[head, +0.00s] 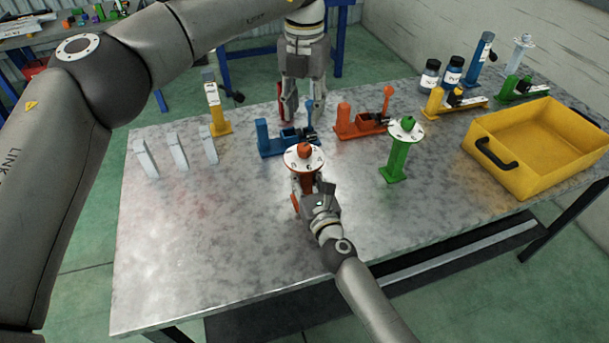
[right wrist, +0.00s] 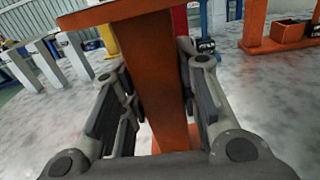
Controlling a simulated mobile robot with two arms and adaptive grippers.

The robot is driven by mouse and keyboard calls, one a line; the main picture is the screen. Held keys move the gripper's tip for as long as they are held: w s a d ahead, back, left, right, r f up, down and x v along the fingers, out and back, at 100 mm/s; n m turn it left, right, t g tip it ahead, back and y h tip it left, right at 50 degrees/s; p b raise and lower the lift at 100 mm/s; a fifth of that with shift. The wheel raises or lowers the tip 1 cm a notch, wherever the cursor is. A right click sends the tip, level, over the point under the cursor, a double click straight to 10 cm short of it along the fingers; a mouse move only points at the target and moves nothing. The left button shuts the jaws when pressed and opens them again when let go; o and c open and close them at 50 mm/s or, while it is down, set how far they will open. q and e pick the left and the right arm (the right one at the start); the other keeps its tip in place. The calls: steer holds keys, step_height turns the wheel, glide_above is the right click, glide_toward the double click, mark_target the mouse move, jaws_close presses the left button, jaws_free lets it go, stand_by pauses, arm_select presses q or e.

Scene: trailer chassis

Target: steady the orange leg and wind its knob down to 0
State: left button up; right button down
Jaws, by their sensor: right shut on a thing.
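The orange leg (head: 307,177) stands upright near the middle of the metal table. It also fills the middle of the right wrist view (right wrist: 152,75). Its white dial disc (head: 291,160) has marks around an orange knob (head: 304,148); the reading is too small to tell. My right gripper (head: 307,190) is shut on the orange leg's post below the disc, with a finger on each side. My left gripper (head: 301,112) points down behind the orange leg, its fingers apart and empty, clear of the knob.
A blue clamp-like piece (head: 280,142) stands close behind the orange leg, with an orange one (head: 360,122) to its right. A green leg (head: 394,162) with a similar dial stands at right. A yellow bin (head: 510,172) is at the right edge. The front left tabletop is clear.

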arm_select(q)
steer(key=o, duration=0.3)
steer(key=m+h, duration=0.4)
steer(key=m, duration=1)
glide_toward(303, 146)
steer(key=x, duration=0.9)
steer(key=shift+f, duration=0.2)
steer(key=shift+c, duration=0.2)
steer(key=c, duration=1)
